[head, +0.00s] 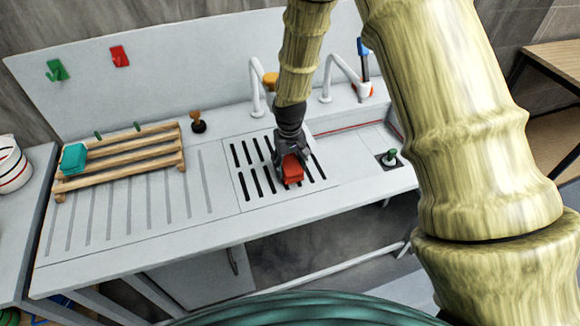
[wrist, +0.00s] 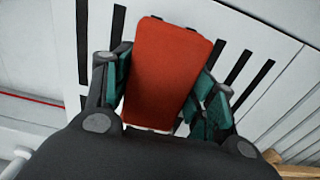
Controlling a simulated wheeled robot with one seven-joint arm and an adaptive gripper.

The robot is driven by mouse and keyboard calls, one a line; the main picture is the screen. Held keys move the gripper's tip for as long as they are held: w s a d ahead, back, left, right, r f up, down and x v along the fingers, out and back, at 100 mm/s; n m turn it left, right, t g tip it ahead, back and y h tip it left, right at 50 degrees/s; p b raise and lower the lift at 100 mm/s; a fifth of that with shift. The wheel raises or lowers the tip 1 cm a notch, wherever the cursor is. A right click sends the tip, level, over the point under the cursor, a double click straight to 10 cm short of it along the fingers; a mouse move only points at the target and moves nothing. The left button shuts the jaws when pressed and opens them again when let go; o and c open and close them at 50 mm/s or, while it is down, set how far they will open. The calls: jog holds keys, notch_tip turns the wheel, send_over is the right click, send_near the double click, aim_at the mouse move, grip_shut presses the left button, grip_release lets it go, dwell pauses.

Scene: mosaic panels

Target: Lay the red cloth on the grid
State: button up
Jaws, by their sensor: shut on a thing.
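The red cloth (head: 292,169) is a small folded block between the fingers of my gripper (head: 291,158), over the slotted grid (head: 252,193) in the head view. In the wrist view the red cloth (wrist: 165,75) fills the space between the two green-padded fingers of my gripper (wrist: 165,90), which is shut on it. The black slots of the grid (wrist: 222,75) show behind and beside the cloth. I cannot tell whether the cloth touches the grid.
A wooden rack (head: 125,158) with a teal cloth (head: 74,158) stands at the left. Two white taps (head: 325,95) rise behind the grid, with a dark-based wooden knob (head: 197,122) to their left. A green-topped plug (head: 390,157) is at the right.

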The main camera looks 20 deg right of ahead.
aim_at(290, 162)
notch_tip(290, 162, down, 2)
jog(key=shift+w+f+p, duration=0.1)
jog(key=shift+w+p, duration=0.05)
jog(key=shift+p, duration=0.3)
jog(key=shift+f, duration=0.2)
jog(key=o, duration=1.2)
jog(key=shift+o, duration=0.2)
jog(key=shift+r+b, duration=2.3)
jog(key=shift+r, duration=3.85)
jog(key=shift+d, duration=0.1)
